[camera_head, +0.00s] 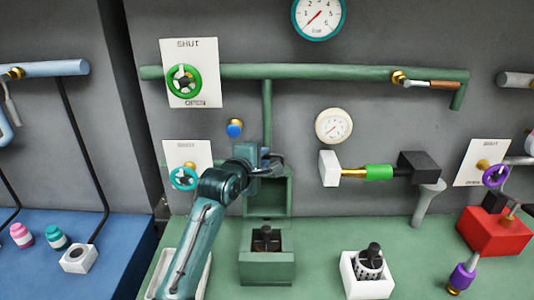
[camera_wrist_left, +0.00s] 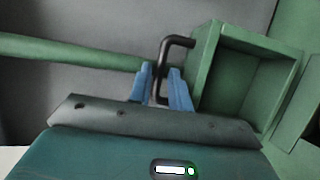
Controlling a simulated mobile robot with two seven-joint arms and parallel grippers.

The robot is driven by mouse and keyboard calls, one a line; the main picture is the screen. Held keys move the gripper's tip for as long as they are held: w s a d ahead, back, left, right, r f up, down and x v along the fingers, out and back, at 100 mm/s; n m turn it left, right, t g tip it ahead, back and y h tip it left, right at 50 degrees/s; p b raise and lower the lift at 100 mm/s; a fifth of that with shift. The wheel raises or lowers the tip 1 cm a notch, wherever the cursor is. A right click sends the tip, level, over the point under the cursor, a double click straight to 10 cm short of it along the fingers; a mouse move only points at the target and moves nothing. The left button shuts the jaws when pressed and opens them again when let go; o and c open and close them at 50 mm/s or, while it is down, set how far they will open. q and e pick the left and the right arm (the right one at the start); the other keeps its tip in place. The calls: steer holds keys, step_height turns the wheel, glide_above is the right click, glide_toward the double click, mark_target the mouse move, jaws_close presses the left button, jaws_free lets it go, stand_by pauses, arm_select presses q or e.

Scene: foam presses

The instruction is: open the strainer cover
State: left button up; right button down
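The green strainer box (camera_head: 266,272) stands on the green bench, its top uncovered, with a dark part showing inside. Its hollow green cover (camera_head: 267,203) stands upright behind the opening, inner side facing out; it also shows in the left wrist view (camera_wrist_left: 240,82). A black bent handle (camera_wrist_left: 178,41) sticks out from the cover. My left gripper (camera_head: 272,162) is at the upper part of the cover. In the left wrist view its blue fingers (camera_wrist_left: 161,82) are close together on both sides of the handle, seemingly shut on it. My right gripper is not in view.
A green pipe (camera_head: 330,72) runs along the wall above, with a green handwheel (camera_head: 184,81) on it. A teal handwheel (camera_head: 184,178) is close to my left arm. A white block (camera_head: 366,283) with a dark perforated part stands to the right, and a red box (camera_head: 492,236) farther right.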

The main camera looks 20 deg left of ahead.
arm_select(q)
steer(key=shift+x, duration=1.45)
steer(key=shift+c, duration=0.6)
jaws_close()
